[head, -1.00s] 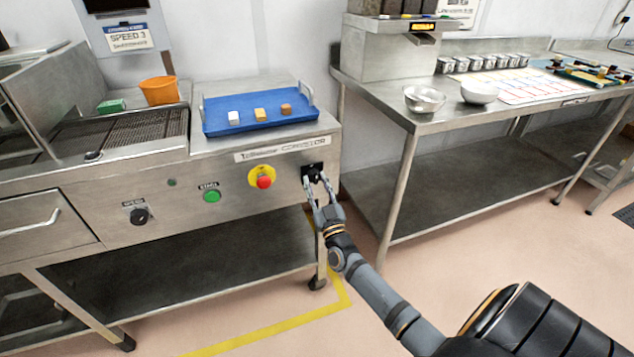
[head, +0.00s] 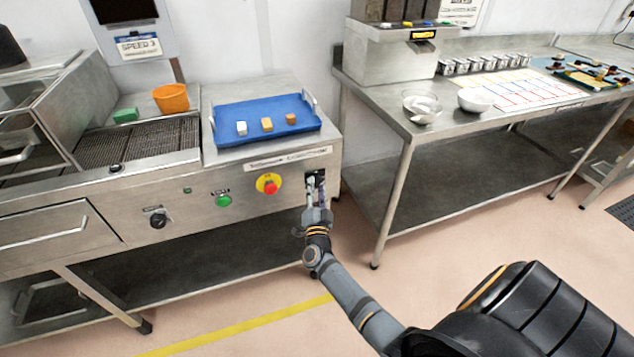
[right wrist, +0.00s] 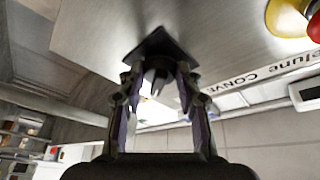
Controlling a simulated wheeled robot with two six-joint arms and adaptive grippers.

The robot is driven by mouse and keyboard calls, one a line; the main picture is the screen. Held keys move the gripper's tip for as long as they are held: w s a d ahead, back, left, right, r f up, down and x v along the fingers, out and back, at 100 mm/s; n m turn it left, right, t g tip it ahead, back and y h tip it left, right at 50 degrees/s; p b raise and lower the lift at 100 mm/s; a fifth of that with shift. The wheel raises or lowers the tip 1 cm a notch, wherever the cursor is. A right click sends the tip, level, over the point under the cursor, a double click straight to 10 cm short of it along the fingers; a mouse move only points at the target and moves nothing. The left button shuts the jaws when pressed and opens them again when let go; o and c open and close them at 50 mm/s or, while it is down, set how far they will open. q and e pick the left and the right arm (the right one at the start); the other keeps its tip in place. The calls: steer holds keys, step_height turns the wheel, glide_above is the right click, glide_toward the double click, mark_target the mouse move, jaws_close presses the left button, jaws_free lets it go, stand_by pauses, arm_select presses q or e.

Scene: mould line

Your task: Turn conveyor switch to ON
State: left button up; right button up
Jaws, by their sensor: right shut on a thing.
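The conveyor switch (head: 320,175) is a dark plate on the right end of the steel conveyor's front panel. My right gripper (head: 316,190) is at this switch, its fingers reaching up to it from below and covering much of it. In the right wrist view the black switch plate (right wrist: 163,46) shows upside down, and the gripper (right wrist: 157,84) has its fingers on both sides of the switch's small handle, shut on it. Which position the handle points to cannot be told. My left gripper is not in view.
A red emergency button (head: 270,187) on a yellow base sits just left of the switch, then a green start button (head: 223,200) and a black speed knob (head: 158,220). A blue tray (head: 240,138) with 3 small blocks lies above. A steel table (head: 400,128) stands to the right.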

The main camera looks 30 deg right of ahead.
steer(key=m+g+p, duration=0.1)
steer(key=m+p, duration=0.1)
steer(key=m+g+p, duration=0.1)
steer(key=m+p, duration=0.1)
steer(key=m, duration=0.1)
steer(key=shift+a+r, duration=0.1)
steer(key=shift+r, duration=0.3)
steer(key=shift+m+g+p, duration=0.3)
steer(key=shift+m+p, duration=0.55)
steer(key=shift+m, duration=0.15)
steer(key=shift+f, duration=0.1)
steer(key=o, duration=1.1)
steer(key=shift+o, duration=0.2)
steer(key=v, duration=1.2)
